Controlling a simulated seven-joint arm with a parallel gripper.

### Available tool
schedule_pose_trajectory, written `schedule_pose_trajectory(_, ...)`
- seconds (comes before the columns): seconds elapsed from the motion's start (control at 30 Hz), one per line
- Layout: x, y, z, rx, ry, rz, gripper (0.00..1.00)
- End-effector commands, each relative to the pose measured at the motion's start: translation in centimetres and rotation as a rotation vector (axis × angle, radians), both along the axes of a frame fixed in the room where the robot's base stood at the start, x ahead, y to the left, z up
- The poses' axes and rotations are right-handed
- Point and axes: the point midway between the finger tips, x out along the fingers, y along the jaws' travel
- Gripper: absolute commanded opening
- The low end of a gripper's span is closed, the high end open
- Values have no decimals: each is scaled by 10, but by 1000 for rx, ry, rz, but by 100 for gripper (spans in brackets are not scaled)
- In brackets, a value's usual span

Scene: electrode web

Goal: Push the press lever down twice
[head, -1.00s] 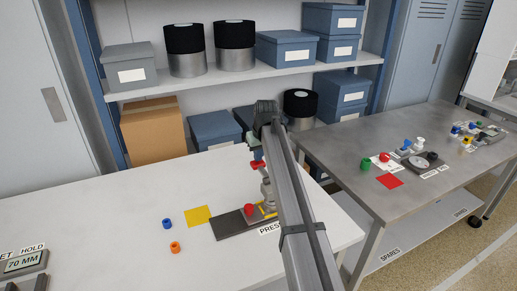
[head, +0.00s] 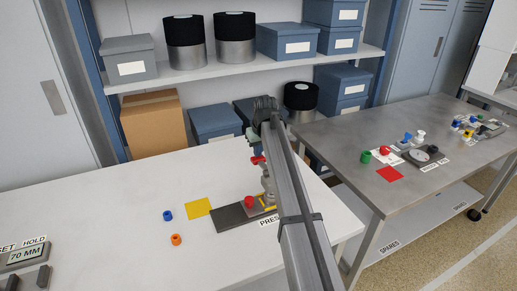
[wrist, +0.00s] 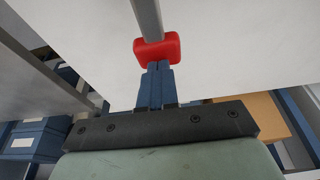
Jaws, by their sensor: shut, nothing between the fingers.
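The press (head: 235,216) stands on the white table, with a dark base and a red knob (head: 249,202) low at its front. Its lever ends in a red handle (head: 257,160), raised above the base and partly behind my arm. The wrist view shows the red handle (wrist: 157,48) on a grey lever bar (wrist: 147,17). My gripper (wrist: 157,68) is shut, its blue fingertips right at the handle's edge with nothing between them. Whether they touch it is hard to tell. In the head view my gripper (head: 256,152) is small and partly hidden, just above the handle.
A yellow square (head: 199,207), a blue ring (head: 168,215) and an orange ring (head: 176,239) lie left of the press. The grey table (head: 330,140) at the right holds small parts. Blue boxes (head: 215,125) and a cardboard box (head: 153,122) stand behind.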

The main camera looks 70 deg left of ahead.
Motion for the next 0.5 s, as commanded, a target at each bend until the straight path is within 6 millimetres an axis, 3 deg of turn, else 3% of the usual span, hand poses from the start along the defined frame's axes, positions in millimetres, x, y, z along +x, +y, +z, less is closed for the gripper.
schedule_pose_trajectory(0.17, 0, 3, -10, -1, 0, 0, 0)
schedule_pose_trajectory(0.33, 1, 9, -21, -108, 0, 1, 0)
schedule_pose_trajectory(0.5, 0, 5, -35, -127, 0, 0, 0)
